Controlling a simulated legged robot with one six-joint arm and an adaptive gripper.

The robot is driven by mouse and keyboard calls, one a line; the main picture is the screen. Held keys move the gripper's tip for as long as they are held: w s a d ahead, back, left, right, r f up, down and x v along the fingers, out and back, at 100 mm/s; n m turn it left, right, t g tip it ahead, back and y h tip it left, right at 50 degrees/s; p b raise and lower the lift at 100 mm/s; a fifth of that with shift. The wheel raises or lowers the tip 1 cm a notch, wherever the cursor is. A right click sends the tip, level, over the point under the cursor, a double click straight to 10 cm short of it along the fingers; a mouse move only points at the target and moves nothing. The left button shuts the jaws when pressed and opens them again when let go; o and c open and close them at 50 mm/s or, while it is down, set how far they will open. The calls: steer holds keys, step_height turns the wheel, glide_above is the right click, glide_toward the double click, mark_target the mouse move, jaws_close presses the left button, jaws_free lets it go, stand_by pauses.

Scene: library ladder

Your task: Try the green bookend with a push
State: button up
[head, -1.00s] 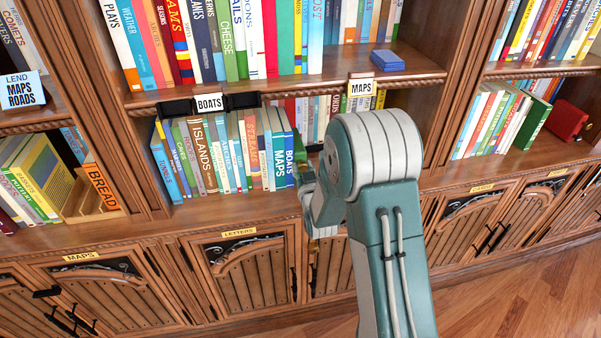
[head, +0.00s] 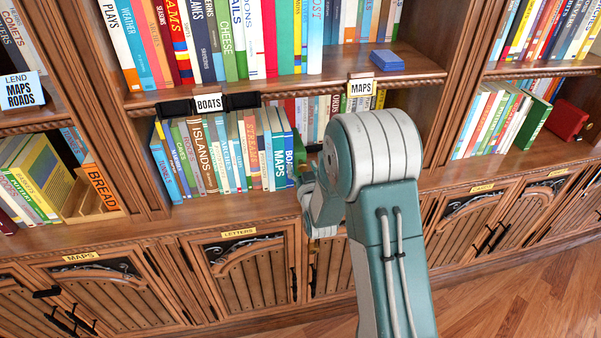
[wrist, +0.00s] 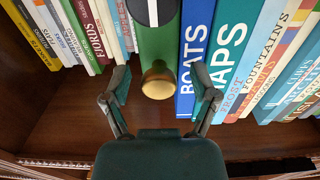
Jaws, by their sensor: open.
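The green bookend (wrist: 157,45) stands upright in the wrist view, with a black band at its top and a round brass knob (wrist: 158,80) at its lower end. The blue BOATS book (wrist: 193,55) stands right beside it, to the right in that view. My gripper (wrist: 160,82) is open, its two fingers spread on either side of the knob with gaps to it. Nothing is held. I cannot tell how far the fingers are from the bookend in depth. In the head view my arm and wrist hide the fingertips and most of the bookend.
A BOATS sign (head: 209,103) and a MAPS sign (head: 361,87) hang on the shelf edge above the lower row. A blue object (head: 387,60) lies on the upper shelf. Below are wooden cabinet doors. Bare shelf shows before the books in the wrist view.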

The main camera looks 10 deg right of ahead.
steer(key=s, duration=0.8)
stand_by(0.4)
steer(key=shift+r, duration=0.1)
steer(key=s+r+g, duration=0.6)
steer(key=s+r, duration=0.1)
steer(key=r, duration=0.3)
steer(key=s+r+g, duration=0.2)
steer(key=s+g, duration=0.1)
steer(key=s, duration=0.8)
steer(key=s+r+g, duration=0.2)
steer(key=s+g, duration=0.1)
steer(key=s, duration=0.8)
steer(key=shift+r, duration=0.4)
